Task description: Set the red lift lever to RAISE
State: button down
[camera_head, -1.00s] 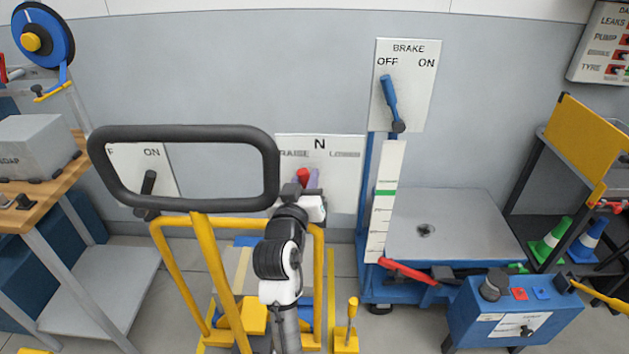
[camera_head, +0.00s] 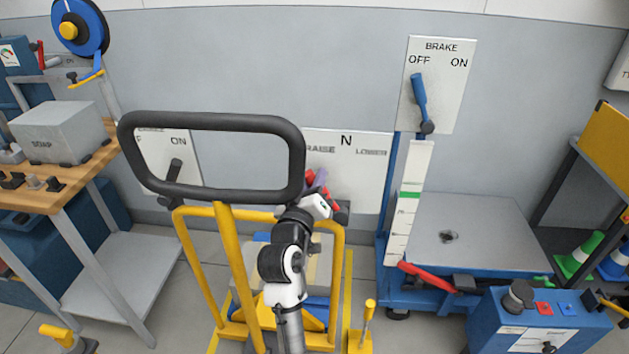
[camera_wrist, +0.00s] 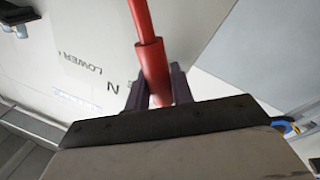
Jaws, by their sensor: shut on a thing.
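The red lift lever (camera_head: 332,203) is on a white panel (camera_head: 365,181) marked RAISE at left, N at the top and LOWER at right. It leans up and left from its base, with its upper end near the RAISE word. My gripper (camera_head: 320,180) is at the lever, with its purple fingers across it. In the wrist view the lever (camera_wrist: 153,57) runs between the two fingers of my gripper (camera_wrist: 158,86), which is shut on it. My gripper hides part of the lever and the pivot in the head view.
A yellow frame with a black loop handle (camera_head: 212,122) stands in front of the panel at left. A blue brake lever (camera_head: 419,92) is at right, above a lift table (camera_head: 465,235). A workbench (camera_head: 50,195) with a soap box stands far left.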

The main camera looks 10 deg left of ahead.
jog(key=c, duration=1.3)
grip_release()
jog(key=shift+a, duration=0.1)
jog(key=shift+o, duration=0.2)
jog(key=shift+f, duration=0.1)
jog(key=p+v, duration=0.1)
jog(key=v, duration=1.2)
jog(key=shift+s+p, duration=0.35)
jog(key=shift+s, duration=0.05)
